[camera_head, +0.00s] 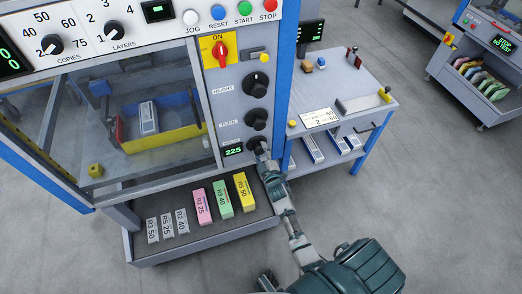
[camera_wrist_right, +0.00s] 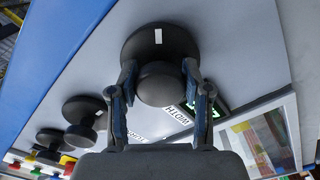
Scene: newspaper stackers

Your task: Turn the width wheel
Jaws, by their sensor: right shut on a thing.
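The width wheel (camera_wrist_right: 160,85) is a black knob on the grey machine panel, with a white mark on its wide base and the word WIDTH beside it in the right wrist view. My right gripper (camera_wrist_right: 163,92) has one finger on each side of the knob's round grip and is shut on it. In the head view my right gripper (camera_head: 262,155) reaches up to the lowest wheel of the panel and hides part of it. A small display (camera_head: 233,150) left of the wheel reads 225 in green. My left gripper does not show.
Two more black wheels, height (camera_head: 257,84) and turn (camera_head: 256,119), sit above on the same panel, below a red switch (camera_head: 221,51). A shelf (camera_head: 180,238) with several labelled blocks lies below left. A side table (camera_head: 350,85) stands to the right.

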